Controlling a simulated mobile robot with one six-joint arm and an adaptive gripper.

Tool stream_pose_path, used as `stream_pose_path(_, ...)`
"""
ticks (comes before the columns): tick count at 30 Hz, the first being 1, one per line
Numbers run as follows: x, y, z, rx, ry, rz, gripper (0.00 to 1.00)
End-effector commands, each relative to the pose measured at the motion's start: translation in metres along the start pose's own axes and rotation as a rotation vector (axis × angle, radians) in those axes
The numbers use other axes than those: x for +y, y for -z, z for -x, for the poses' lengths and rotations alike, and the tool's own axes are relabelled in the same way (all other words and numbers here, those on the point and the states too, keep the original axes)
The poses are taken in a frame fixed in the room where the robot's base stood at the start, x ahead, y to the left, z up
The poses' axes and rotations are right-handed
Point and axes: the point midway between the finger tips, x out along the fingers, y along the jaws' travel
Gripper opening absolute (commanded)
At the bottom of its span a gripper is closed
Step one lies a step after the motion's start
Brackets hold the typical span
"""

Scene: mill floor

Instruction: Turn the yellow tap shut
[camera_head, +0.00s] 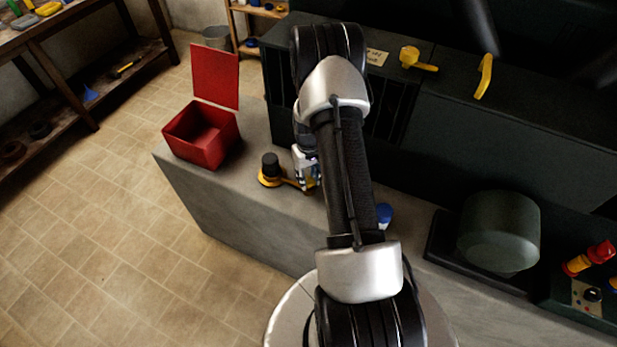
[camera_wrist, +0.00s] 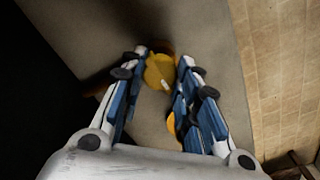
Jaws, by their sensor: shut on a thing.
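The yellow tap (camera_wrist: 159,71) shows in the wrist view as a rounded yellow piece with a small pale mark, between my fingertips. My gripper (camera_wrist: 162,75) is shut on it, with one finger on each side. In the head view my gripper (camera_head: 308,178) is low over the grey bench and partly hidden by my arm. A yellow part with a black knob (camera_head: 269,166) is just left of it, and a yellow arm runs from there to my fingers. Whether the tap is open or shut cannot be told.
A red open box (camera_head: 201,138) stands at the bench's left end. A blue item (camera_head: 384,214) is right of my arm. Yellow levers (camera_head: 414,60) (camera_head: 484,77) sit on the dark machine behind. A grey-green drum (camera_head: 499,232) is at the right. The tiled floor at left is clear.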

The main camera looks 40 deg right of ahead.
Motion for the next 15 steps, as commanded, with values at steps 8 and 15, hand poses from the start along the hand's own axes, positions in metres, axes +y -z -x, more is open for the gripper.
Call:
stream_pose_path(8,0.0000,0.0000,0.0001,0.000,0.000,-0.092,0.06)
stream_pose_path(15,0.0000,0.0001,0.0002,0.000,0.000,-0.115,0.06)
